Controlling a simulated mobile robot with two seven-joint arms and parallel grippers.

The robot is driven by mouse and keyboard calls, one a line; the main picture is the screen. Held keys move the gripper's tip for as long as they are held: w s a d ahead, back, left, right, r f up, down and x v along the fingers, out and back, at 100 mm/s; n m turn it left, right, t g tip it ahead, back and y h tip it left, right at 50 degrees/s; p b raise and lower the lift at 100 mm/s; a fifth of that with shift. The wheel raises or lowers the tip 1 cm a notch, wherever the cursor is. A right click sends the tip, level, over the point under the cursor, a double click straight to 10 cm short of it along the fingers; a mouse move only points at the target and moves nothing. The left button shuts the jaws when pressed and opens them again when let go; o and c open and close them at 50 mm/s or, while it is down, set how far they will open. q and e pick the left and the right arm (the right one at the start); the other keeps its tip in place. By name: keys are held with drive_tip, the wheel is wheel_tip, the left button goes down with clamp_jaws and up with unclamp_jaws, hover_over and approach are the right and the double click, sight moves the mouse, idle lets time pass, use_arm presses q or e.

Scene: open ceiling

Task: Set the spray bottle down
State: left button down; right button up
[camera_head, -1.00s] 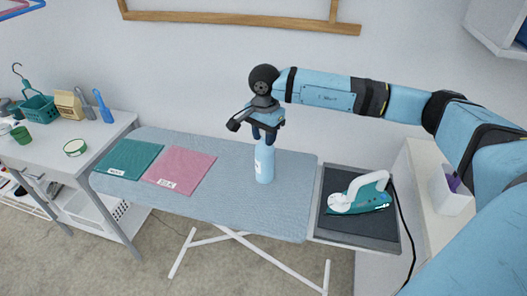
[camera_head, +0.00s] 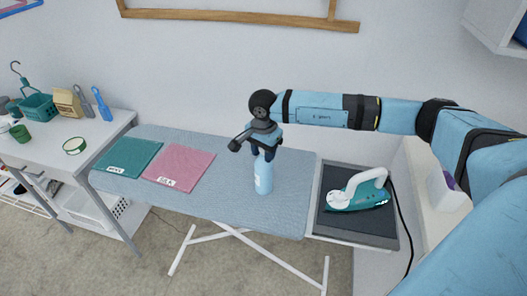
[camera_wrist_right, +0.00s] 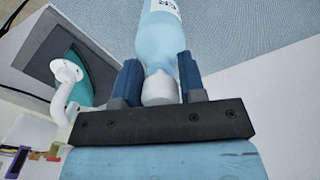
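The light-blue spray bottle (camera_head: 263,178) is upright over the right part of the blue-grey ironing board (camera_head: 225,188). My right gripper (camera_head: 265,154) is above it, pointing down, with its fingers around the bottle's top. In the right wrist view, the two blue fingers (camera_wrist_right: 160,82) are close against both sides of the bottle's pale neck (camera_wrist_right: 160,90), and its blue body (camera_wrist_right: 160,38) extends beyond them. I cannot tell whether its base touches the board. My left gripper is not in view.
A pink cloth (camera_head: 180,167) and a teal cloth (camera_head: 128,157) lie on the board's left part. A teal and white iron (camera_head: 358,192) rests on a dark tray (camera_head: 340,228) at right. A white table (camera_head: 60,150) with small items stands left. The board around the bottle is clear.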

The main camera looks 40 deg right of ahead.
drive_tip(key=shift+o, duration=1.4)
